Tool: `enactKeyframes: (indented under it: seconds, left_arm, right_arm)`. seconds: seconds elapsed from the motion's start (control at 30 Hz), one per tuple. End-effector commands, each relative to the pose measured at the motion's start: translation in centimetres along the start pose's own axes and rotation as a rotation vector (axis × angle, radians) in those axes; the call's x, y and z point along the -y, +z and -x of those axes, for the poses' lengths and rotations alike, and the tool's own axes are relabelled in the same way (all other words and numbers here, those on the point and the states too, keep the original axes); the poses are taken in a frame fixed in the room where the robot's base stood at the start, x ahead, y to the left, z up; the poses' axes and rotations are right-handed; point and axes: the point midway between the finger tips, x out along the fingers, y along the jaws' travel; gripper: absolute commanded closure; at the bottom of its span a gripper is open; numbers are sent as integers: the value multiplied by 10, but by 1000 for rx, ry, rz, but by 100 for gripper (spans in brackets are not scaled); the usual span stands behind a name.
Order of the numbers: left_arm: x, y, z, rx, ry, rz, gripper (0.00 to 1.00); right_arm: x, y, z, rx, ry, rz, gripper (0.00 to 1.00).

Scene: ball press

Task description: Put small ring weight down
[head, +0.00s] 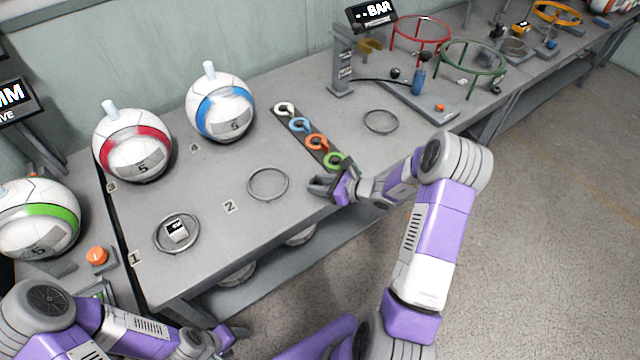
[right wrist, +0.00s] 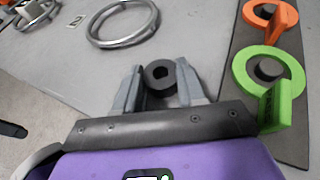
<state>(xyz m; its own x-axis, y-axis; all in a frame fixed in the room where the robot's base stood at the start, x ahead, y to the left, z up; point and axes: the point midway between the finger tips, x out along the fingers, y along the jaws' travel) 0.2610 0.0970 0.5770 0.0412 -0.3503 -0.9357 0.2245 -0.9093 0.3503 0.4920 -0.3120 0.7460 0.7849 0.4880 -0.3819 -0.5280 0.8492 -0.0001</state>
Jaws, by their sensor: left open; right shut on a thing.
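The small ring weight (right wrist: 161,89) is a dark ring with a hole through its middle. In the right wrist view it sits between the fingers of my right gripper (right wrist: 161,84), which is shut on it. In the head view my right gripper (head: 325,188) is at the front edge of the table, by the green end of the weight strip; the ring is hard to make out there. My left gripper (head: 222,340) is open and empty, low in front of the table.
A dark strip (head: 301,127) holds white, blue, orange and green (right wrist: 279,93) ring weights. Metal rings (head: 268,199) lie on the table, one around a small white-topped block (head: 177,232). Balls stand at the left, including a blue-banded ball (head: 212,122). Bare tabletop lies between rings and strip.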

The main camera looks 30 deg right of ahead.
Motion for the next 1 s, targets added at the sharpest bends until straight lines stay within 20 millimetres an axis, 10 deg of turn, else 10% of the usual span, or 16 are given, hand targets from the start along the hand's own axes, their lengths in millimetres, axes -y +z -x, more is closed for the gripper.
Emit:
enactKeyframes:
  seconds: [0.17,0.57,1.0]
  left_arm:
    - [0,0,0,0,0,0,40]
    - [-2,0,4,0,0,0,40]
    - [-11,1,30,0,0,0,40]
  right_arm:
    - [0,-1,0,0,0,0,36]
    - [0,4,4,-1,-1,0,35]
    - [1,4,93,-1,-4,0,35]
